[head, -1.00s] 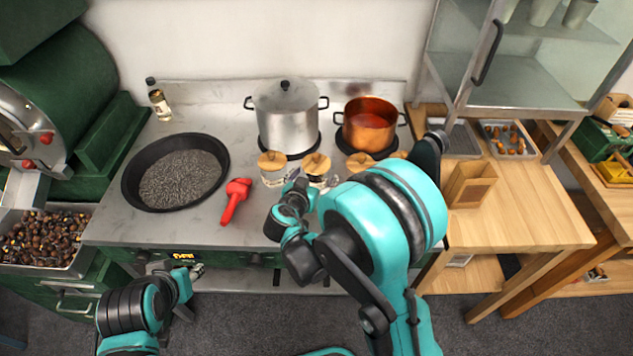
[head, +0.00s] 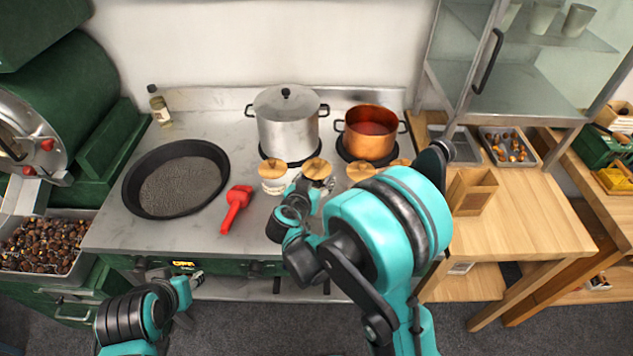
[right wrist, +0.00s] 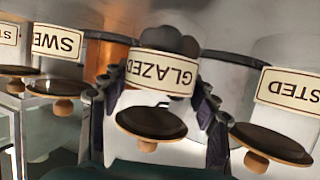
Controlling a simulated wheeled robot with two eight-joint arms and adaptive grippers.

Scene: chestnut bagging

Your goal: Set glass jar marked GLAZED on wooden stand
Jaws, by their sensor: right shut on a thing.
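The glass jar marked GLAZED (right wrist: 162,73) shows upside down in the right wrist view, label readable, with a dark lid underside and wooden knob. In the head view its round wooden lid (head: 317,168) is second from the left in a row of jars. My right gripper (right wrist: 158,105) has its fingers on both sides of this jar and is shut on it; in the head view the gripper (head: 305,193) partly hides the jar. My left gripper (head: 193,275) is low at the counter's front edge, fingers unclear.
Neighbouring jars stand close on both sides, one marked SWE... (right wrist: 57,40), another ...STED (right wrist: 288,90). A steel pot (head: 287,125) and copper pot (head: 370,135) stand behind. A red tool (head: 236,208) and black pan (head: 132,190) lie left. The wooden table (head: 520,225) has free room.

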